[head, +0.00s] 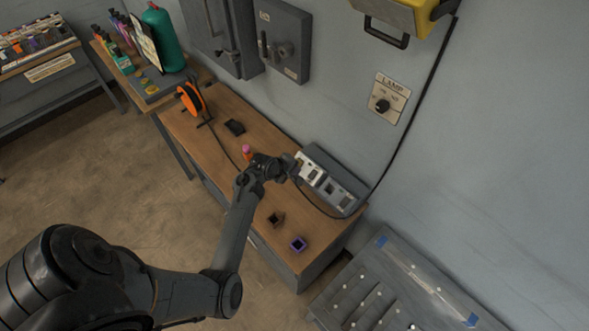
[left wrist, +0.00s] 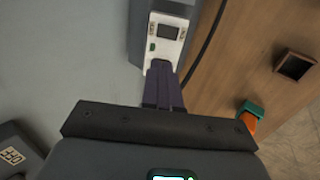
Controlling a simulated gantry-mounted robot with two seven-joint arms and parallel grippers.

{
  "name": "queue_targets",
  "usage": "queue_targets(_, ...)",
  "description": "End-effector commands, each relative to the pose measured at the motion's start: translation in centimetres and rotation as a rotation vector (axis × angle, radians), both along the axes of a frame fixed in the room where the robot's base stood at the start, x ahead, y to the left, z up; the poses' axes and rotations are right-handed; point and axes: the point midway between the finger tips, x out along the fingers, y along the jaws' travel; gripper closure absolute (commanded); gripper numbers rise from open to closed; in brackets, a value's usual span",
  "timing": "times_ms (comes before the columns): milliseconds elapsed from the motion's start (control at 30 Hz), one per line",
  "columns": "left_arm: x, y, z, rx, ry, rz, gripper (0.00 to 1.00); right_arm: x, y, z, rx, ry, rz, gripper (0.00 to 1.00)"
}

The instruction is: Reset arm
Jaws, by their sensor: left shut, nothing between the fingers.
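My right gripper does not show.
A black item (head: 235,127) and an orange reel (head: 191,97) are farther left. A cable runs along the bench. Wall boxes (head: 284,40) and a lamp switch (head: 389,99) are behind.

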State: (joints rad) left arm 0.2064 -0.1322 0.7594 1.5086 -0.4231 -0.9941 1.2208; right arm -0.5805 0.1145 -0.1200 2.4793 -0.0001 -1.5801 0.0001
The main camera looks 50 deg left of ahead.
Motion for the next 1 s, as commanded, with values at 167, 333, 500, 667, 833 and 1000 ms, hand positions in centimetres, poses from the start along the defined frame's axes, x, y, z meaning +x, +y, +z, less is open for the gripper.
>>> queue_targets(167, 0.0, 0.0, 0.0, 0.0, 0.0, 0.0, 1.0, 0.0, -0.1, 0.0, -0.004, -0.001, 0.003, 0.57)
queue_targets(333, -0.1, 0.0, -0.1, 0.0, 0.001, 0.0, 1.0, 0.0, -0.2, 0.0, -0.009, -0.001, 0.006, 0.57)
queue_targets(500, -2.2, 0.2, -1.7, 0.004, 0.043, 0.001, 1.0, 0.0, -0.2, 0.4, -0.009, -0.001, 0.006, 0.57)
queue_targets(667, -7.8, 0.0, -4.6, 0.066, 0.156, -0.059, 1.0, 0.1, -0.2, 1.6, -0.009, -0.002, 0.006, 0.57)
queue_targets(833, -13.7, -3.0, -2.3, 0.259, 0.262, -0.256, 1.0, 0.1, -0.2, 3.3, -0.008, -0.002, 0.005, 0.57)
queue_targets(1000, -19.5, -12.0, 3.3, 0.491, 0.342, -0.695, 1.0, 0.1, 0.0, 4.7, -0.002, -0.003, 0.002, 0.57)
